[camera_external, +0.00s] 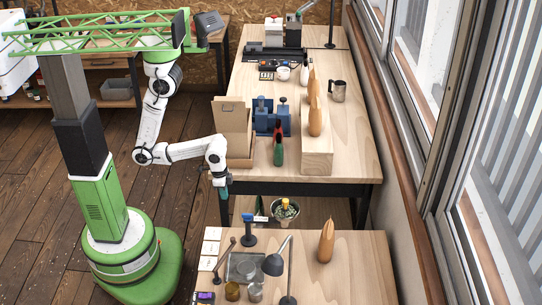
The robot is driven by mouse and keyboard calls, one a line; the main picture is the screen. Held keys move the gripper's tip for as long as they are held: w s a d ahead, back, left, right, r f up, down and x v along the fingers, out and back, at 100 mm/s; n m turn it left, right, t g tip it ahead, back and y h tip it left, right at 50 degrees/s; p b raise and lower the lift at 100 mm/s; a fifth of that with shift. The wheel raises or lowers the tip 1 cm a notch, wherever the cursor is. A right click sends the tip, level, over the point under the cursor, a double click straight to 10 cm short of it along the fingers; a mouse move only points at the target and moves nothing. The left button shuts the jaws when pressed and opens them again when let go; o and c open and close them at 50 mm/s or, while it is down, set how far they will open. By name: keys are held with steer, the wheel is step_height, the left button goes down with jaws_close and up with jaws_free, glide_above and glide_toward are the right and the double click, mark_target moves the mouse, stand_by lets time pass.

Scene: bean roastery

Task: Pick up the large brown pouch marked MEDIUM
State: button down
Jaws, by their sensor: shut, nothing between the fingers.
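Several upright orange-brown pouches with pointed tops show, and no marking on them is legible, so I cannot tell which is marked MEDIUM. One large pouch (316,118) stands on a pale wooden block (316,162) on the far table. One more pouch (326,241) stands alone on the near table. My gripper (223,192) points down by the left front corner of the far table, apart from all the pouches. It is small in view and looks shut and empty.
A brown board in a wooden tray (238,163), a blue device (268,117) and a red-and-green tool (278,146) stand between my gripper and the block. A metal mug (337,91) is right of the pouches.

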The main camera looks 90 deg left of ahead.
steer(key=c, duration=1.8)
jaws_free()
steer(key=o, duration=1.3)
